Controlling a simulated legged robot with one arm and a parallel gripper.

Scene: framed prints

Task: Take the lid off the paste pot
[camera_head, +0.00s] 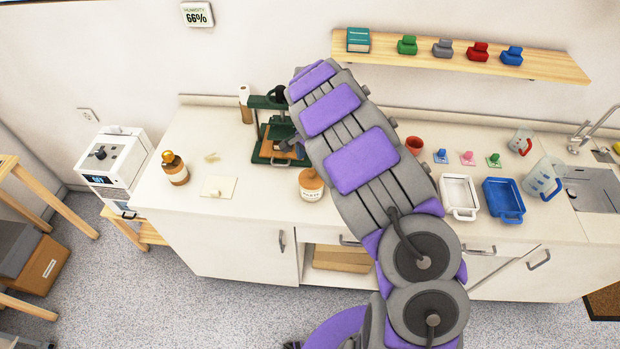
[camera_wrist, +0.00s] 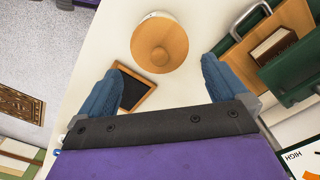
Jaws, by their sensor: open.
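The paste pot (camera_head: 311,188) is a cream jar with a round wooden lid (camera_head: 311,176). It stands upright on the counter near its front edge, left of my arm in the head view. In the wrist view the lid (camera_wrist: 160,45) sits on the pot (camera_wrist: 144,20), seen from above, with a small knob in the middle. My gripper (camera_wrist: 162,68) is open and empty. Its blue fingers point toward the pot, one to each side of it in the picture, and do not appear to touch it. In the head view my arm hides most of the gripper.
A small wood-framed dark panel (camera_wrist: 136,88) lies by the left finger. A green press (camera_head: 268,150) stands behind the pot. A brown bottle (camera_head: 175,168) and a cream sheet (camera_head: 218,187) are to the left; white (camera_head: 459,196) and blue trays (camera_head: 503,200) are to the right.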

